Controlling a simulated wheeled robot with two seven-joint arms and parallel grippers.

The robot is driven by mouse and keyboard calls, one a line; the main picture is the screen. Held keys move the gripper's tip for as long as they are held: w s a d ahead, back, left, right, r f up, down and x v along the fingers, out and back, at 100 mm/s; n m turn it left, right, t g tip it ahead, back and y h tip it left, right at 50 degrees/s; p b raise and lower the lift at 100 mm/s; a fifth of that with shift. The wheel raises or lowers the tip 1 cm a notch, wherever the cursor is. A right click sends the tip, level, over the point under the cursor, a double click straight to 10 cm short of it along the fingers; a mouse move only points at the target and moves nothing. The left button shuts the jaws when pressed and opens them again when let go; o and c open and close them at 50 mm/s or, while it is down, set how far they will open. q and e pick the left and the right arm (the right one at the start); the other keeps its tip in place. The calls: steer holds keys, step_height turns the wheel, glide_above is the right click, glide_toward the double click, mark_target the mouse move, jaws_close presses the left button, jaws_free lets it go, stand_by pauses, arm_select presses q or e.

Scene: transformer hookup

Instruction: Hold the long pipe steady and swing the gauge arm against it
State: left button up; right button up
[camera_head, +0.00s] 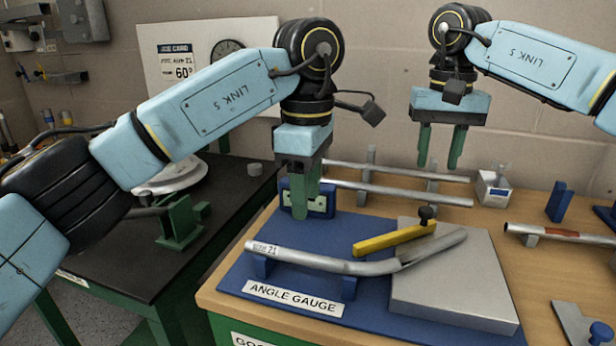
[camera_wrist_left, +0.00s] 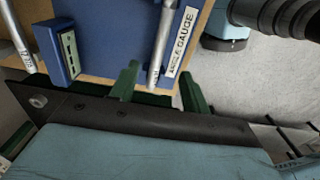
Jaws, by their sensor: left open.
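The long grey pipe (camera_head: 320,262), bent near its right part, lies on blue supports on the blue angle gauge board (camera_head: 240,272). Its tagged straight end is at the left. The yellow gauge arm (camera_head: 390,240) with a black knob (camera_head: 426,214) lies beside the bend, its left tip close to the pipe; I cannot tell whether they touch. My left gripper (camera_head: 305,203) is open and empty above and behind the pipe's straight part. In the left wrist view the pipe (camera_wrist_left: 162,45) runs between the open fingers, farther off. My right gripper (camera_head: 441,146) is open and empty, raised over the back rods.
A grey plate (camera_head: 450,285) lies under the pipe's bent end. Straight rods (camera_head: 400,192) rest on stands behind. A dark bench (camera_head: 130,235) with a green vise (camera_head: 180,222) stands left.

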mark_target(307, 255)
arm_select(q)
step_height(307, 255, down, 11)
steer(key=shift+f, duration=0.1)
stand_by(0.3)
jaws_close()
arm_select(e)
steer(key=shift+o, duration=1.3)
